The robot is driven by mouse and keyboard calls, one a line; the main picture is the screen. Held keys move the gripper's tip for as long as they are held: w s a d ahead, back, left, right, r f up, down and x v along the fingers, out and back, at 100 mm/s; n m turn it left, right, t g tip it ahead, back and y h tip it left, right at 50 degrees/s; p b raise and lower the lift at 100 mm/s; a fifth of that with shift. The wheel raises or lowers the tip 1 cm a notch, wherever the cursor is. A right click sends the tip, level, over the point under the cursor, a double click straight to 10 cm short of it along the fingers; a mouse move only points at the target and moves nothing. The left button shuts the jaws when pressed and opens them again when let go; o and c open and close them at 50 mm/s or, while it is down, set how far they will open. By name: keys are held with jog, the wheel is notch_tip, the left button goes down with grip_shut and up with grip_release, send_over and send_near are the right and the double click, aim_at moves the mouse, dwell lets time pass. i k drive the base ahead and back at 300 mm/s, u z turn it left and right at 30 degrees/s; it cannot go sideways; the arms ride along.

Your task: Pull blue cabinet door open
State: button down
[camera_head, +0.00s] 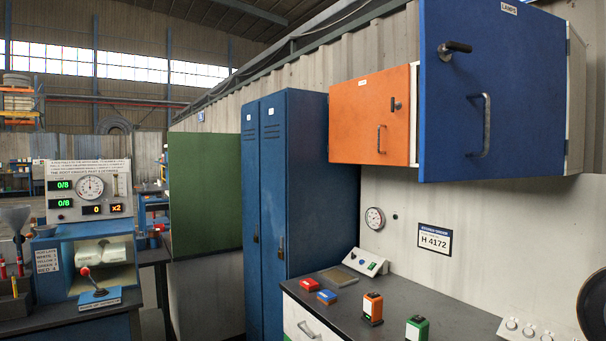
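The blue cabinet door (530,100) hangs on the wall at the upper right, labelled "LAMPS". It appears shut against its pale cabinet body (575,105). A black latch lever (456,47) sits near its upper left, lying roughly level and pointing right. A vertical metal pull handle (486,125) sits lower on the door. My gripper is not in view, and nothing touches the handle or lever in this picture.
An orange cabinet (366,117) hangs just left of the blue one. Tall blue lockers (305,190) stand further left. Below runs a dark workbench (450,318) with several small coloured boxes. A dark round shape (593,305) shows at the right edge.

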aim_at(497, 110)
jog(key=u, duration=1.3)
jog(key=i, duration=3.35)
jog(key=z, duration=3.25)
